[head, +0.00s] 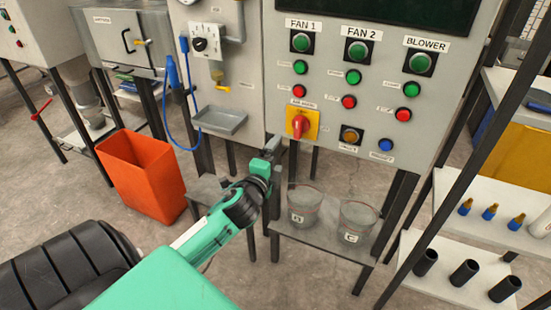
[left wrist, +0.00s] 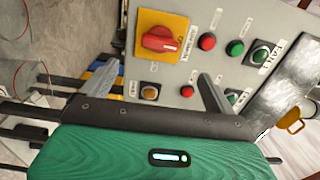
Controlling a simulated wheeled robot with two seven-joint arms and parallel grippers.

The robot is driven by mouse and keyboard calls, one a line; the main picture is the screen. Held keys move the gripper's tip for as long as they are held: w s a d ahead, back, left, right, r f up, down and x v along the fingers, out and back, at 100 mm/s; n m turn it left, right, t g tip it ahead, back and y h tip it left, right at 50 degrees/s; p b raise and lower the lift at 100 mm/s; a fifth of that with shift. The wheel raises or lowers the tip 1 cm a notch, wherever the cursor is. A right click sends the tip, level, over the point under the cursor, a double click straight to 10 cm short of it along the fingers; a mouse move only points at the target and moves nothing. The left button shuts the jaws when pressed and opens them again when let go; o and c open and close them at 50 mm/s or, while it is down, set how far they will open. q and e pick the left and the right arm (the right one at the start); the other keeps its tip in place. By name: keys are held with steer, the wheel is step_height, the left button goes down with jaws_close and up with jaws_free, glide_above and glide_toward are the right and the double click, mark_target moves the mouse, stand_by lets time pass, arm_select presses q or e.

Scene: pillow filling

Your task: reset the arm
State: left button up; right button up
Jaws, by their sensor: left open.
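My left arm (head: 215,230), green and black, reaches from the lower left of the head view toward the grey control panel (head: 280,75). Its left gripper (head: 272,150) is in front of the panel's lower left edge, left of and below the red rotary switch (head: 299,125) on its yellow plate. In the left wrist view the two dark fingers of this gripper (left wrist: 160,85) are spread apart with nothing between them. The red switch (left wrist: 163,40) shows beyond the fingers there. Whether the fingers touch the panel is hard to tell. My right gripper is not in view.
Two clear buckets (head: 305,203) (head: 356,220) stand on a shelf below the panel. An orange bin (head: 143,175) is at the left. A grey tray (head: 220,120) and a blue hose (head: 165,115) are left of the gripper. A white rack (head: 470,235) with small bottles stands at the right.

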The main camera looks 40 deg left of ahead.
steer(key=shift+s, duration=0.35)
